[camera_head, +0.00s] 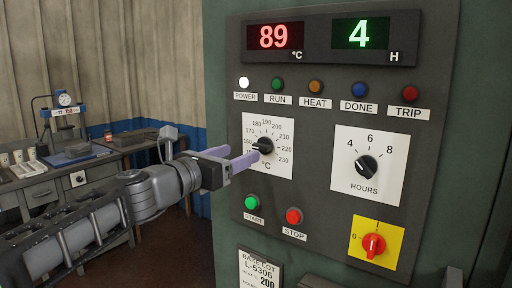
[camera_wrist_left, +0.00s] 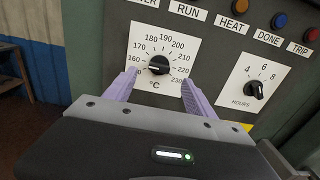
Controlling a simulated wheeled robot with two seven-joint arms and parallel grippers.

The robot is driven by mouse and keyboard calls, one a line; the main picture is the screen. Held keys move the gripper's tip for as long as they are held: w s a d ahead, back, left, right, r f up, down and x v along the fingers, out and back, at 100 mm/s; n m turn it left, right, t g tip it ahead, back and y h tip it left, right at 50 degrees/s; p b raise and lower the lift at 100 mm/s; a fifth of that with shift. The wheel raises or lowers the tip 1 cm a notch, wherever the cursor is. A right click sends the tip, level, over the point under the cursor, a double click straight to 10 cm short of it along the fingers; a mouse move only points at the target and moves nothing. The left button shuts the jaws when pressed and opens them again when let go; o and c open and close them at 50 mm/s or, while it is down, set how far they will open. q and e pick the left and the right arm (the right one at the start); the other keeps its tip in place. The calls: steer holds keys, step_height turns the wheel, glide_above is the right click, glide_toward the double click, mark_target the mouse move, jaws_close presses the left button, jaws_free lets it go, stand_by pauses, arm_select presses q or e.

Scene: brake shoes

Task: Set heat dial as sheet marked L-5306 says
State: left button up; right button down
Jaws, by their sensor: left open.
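The heat dial is a black knob (camera_head: 263,146) on a white °C plate marked from about 160 to 230. It also shows in the left wrist view (camera_wrist_left: 159,65). Its pointer looks turned to the left, toward the low end; the exact mark is hard to read. The sheet marked L-5306 (camera_head: 260,268) is low on the panel, reads "BAKE LOT" and shows 200; its lower part is cut off. My left gripper (camera_head: 238,157) is open, its lavender fingers either side of the knob in the wrist view (camera_wrist_left: 157,80). Contact cannot be told. My right gripper is not in view.
The hours dial (camera_head: 367,167) is right of the heat dial, pointing near 4. Green start (camera_head: 252,202) and red stop (camera_head: 293,216) buttons sit below. A red rotary switch (camera_head: 374,245) is lower right. Displays read 89 °C and 4 H. A workbench (camera_head: 60,180) stands left.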

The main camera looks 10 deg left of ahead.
mark_target(259, 145)
arm_select(q)
steer(key=p+x, duration=0.1)
steer(key=x, duration=0.6)
steer(key=shift+w+d, duration=0.1)
steer(key=shift+w, duration=0.25)
steer(key=c, duration=1.4)
